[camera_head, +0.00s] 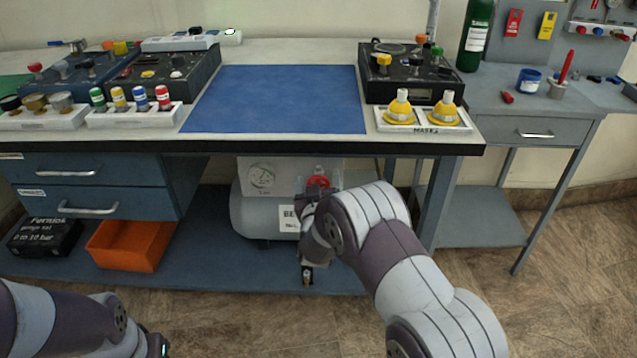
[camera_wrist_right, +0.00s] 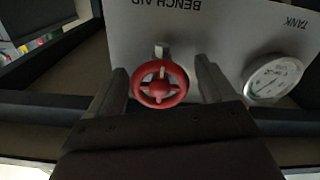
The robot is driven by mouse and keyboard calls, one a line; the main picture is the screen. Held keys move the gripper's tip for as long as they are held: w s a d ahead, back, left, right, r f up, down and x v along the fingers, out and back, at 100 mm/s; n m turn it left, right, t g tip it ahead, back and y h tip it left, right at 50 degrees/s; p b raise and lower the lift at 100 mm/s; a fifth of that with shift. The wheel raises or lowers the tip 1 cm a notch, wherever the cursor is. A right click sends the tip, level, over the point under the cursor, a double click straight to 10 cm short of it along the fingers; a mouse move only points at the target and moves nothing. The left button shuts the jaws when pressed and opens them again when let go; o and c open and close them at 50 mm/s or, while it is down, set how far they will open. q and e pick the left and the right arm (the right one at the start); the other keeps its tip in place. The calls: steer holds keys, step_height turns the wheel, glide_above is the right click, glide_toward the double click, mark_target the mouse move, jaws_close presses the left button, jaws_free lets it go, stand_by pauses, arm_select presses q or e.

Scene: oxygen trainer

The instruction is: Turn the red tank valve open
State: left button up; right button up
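The red tank valve (camera_head: 318,182) is a round handwheel with spokes on the grey panel under the bench. In the right wrist view the red valve (camera_wrist_right: 160,84) sits between the two fingers of my right gripper (camera_wrist_right: 164,88). The fingers are apart, with a gap on each side of the wheel. In the head view my right gripper (camera_head: 312,202) is just in front of the panel and partly hidden by its own arm. My left arm shows at the lower left, but its fingers are not visible.
A tank gauge (camera_wrist_right: 272,78) is beside the valve on the panel (camera_wrist_right: 215,40). The grey tank (camera_head: 250,215) lies on the lower shelf. An orange bin (camera_head: 128,245) is to the left. The bench top (camera_head: 290,50) overhangs the valve.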

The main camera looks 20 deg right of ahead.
steer(key=p+v, duration=0.3)
steer(key=v, duration=0.9)
steer(key=shift+s, duration=0.4)
steer(key=shift+a+f, duration=0.1)
